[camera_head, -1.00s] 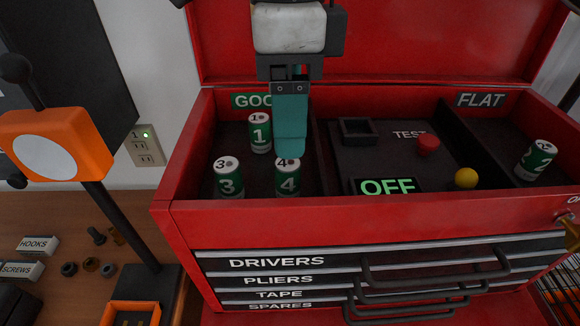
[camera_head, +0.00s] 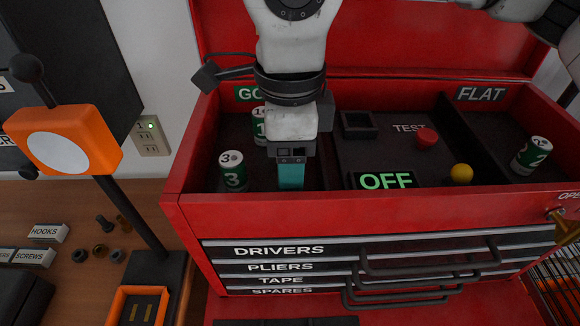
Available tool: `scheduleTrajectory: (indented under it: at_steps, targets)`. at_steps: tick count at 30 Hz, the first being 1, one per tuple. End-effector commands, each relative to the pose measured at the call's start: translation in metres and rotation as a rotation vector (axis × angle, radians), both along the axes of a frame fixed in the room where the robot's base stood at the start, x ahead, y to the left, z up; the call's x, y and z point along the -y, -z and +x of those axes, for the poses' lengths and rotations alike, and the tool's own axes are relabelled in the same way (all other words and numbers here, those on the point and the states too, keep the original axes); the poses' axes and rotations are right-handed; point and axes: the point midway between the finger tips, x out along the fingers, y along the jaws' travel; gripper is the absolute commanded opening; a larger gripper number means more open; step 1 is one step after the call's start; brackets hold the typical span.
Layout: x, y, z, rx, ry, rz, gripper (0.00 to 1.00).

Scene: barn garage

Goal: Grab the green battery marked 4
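My gripper (camera_head: 291,176) points down into the left compartment of the red toolbox, its teal fingers low near the front wall. The green battery marked 4 is not visible; my gripper covers the place where it stood. I see the fingers edge-on, so I cannot tell whether they are open or closed around it. The green battery marked 3 (camera_head: 234,177) stands upright just left of my gripper. The green battery marked 1 (camera_head: 259,128) stands behind, partly hidden by my arm.
The red toolbox (camera_head: 330,215) has low walls around the compartments. The middle holds a tester with an OFF display (camera_head: 386,181), a red button (camera_head: 427,137) and a yellow ball (camera_head: 461,173). Battery 2 (camera_head: 532,153) tilts in the FLAT compartment. An orange-framed device (camera_head: 108,140) stands left.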

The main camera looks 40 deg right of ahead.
Motion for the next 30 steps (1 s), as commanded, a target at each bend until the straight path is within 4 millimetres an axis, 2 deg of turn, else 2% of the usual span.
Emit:
scheduleTrajectory:
  at_steps: [2,20,30]
  targets:
    - [0.0001,-0.0002,0.0001,0.0,0.0,0.0,0.58]
    - [0.0001,-0.0006,0.0001,0.001,0.0,-0.001,0.01]
    - [0.0001,-0.0033,0.0005,0.002,0.001,0.0,0.0]
